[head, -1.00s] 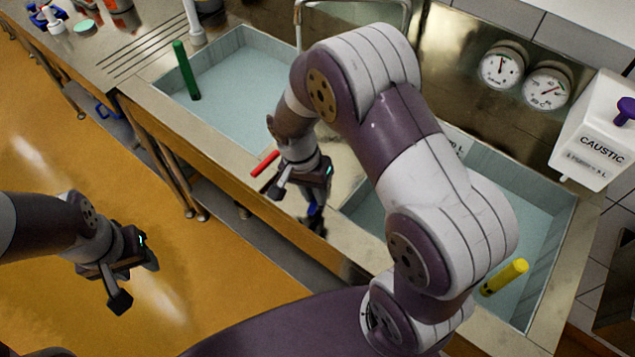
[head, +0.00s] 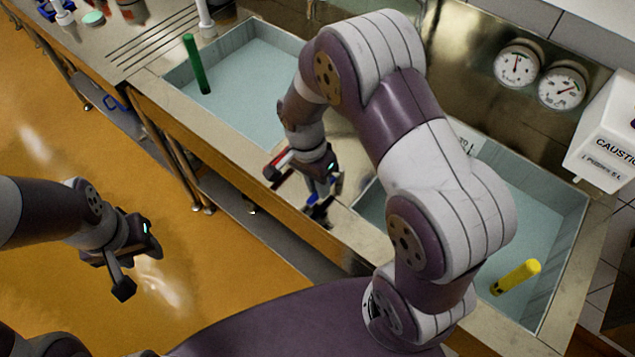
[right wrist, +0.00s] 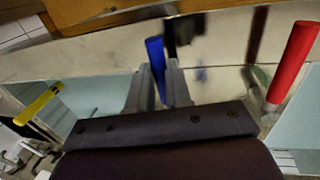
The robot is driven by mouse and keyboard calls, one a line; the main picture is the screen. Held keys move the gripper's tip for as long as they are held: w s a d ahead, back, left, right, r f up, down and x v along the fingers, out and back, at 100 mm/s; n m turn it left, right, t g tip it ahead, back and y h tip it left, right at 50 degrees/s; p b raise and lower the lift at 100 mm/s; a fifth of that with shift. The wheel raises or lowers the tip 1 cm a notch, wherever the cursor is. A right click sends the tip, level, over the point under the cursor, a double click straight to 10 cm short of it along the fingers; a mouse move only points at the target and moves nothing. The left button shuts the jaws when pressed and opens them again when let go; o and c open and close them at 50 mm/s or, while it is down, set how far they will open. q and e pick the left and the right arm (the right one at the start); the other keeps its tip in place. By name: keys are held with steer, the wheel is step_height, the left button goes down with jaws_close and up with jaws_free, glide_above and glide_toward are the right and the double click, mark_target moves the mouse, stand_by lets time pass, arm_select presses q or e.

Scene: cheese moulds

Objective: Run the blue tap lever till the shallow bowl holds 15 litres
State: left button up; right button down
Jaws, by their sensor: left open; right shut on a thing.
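The blue tap lever (right wrist: 155,58) stands between the fingers of my right gripper (right wrist: 160,82) in the right wrist view. The right gripper (head: 320,205) is shut on it. In the head view only bits of blue show beside the fingers, at the front ledge between the two basins. My left gripper (head: 138,268) is open and empty over the floor at the left. The left basin (head: 262,25) and right basin (head: 560,265) look pale blue inside. Which one is the shallow bowl, and its litres, I cannot tell.
A red lever (right wrist: 294,62) stands right of my right gripper in the wrist view. A green lever (head: 197,63) is at the left basin, a yellow one (head: 517,277) at the right. Two dials (head: 517,64) and a caustic dispenser (head: 605,140) are on the wall.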

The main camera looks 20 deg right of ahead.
steer(key=shift+w+r, duration=0.15)
steer(key=shift+w, duration=0.05)
steer(key=c, duration=1.4)
jaws_free()
steer(key=o, duration=0.3)
steer(key=shift+o, duration=0.2)
step_height(320, 180, up, 12)
steer(key=w+a+p, duration=0.1)
steer(key=w+p, duration=0.1)
steer(key=p, duration=0.1)
steer(key=shift+r, duration=0.15)
